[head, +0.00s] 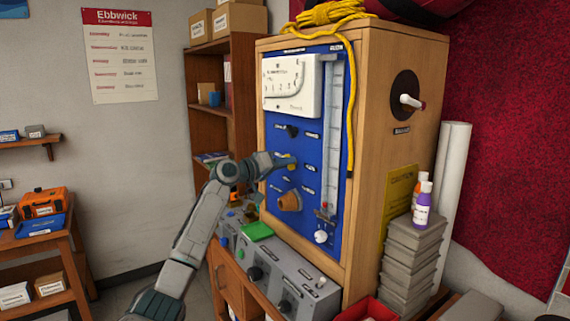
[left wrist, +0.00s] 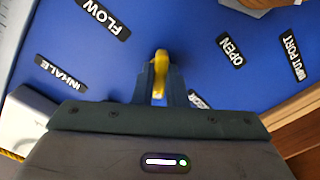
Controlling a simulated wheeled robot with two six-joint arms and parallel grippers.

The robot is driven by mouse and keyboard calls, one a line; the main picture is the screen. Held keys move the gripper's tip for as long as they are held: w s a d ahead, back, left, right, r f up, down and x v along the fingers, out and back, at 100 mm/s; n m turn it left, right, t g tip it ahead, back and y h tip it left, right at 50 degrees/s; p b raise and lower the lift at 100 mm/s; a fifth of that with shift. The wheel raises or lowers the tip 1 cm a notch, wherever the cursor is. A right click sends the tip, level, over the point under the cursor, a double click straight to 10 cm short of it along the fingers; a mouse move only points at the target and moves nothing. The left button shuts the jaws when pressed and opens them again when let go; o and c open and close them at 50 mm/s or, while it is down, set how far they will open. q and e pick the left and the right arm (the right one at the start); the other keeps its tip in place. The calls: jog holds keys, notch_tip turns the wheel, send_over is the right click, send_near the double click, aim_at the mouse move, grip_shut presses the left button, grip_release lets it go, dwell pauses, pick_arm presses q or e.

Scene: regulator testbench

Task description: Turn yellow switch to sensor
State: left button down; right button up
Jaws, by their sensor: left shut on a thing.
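The yellow switch (head: 292,163) is on the blue front panel (head: 315,150) of the wooden testbench cabinet. My left gripper (head: 283,161) reaches it from the left in the head view. In the left wrist view the yellow switch (left wrist: 160,65) stands between the two fingers of my left gripper (left wrist: 160,84), which is shut on it. A small label (left wrist: 198,99) beside the fingers is partly hidden, and I cannot read it fully. The labels FLOW (left wrist: 104,18), INHALE (left wrist: 61,72) and OPEN (left wrist: 230,50) surround the switch. My right gripper is not in view.
A black knob (head: 290,131) is above the switch and an orange-brown knob (head: 290,201) below it. A vertical gauge tube (head: 331,140) and a hanging yellow rope (head: 351,110) are to the right. A grey control box (head: 275,262) stands below the panel.

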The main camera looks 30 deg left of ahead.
pick_arm(q)
jog(key=shift+n, duration=0.6)
jog(key=c, duration=1.5)
grip_release()
jog(key=shift+o, duration=0.2)
jog(key=b+v, duration=0.5)
jog(key=v, duration=0.5)
jog(key=shift+s+a, duration=0.2)
jog(key=shift+s, duration=0.1)
jog(key=shift+f, duration=0.1)
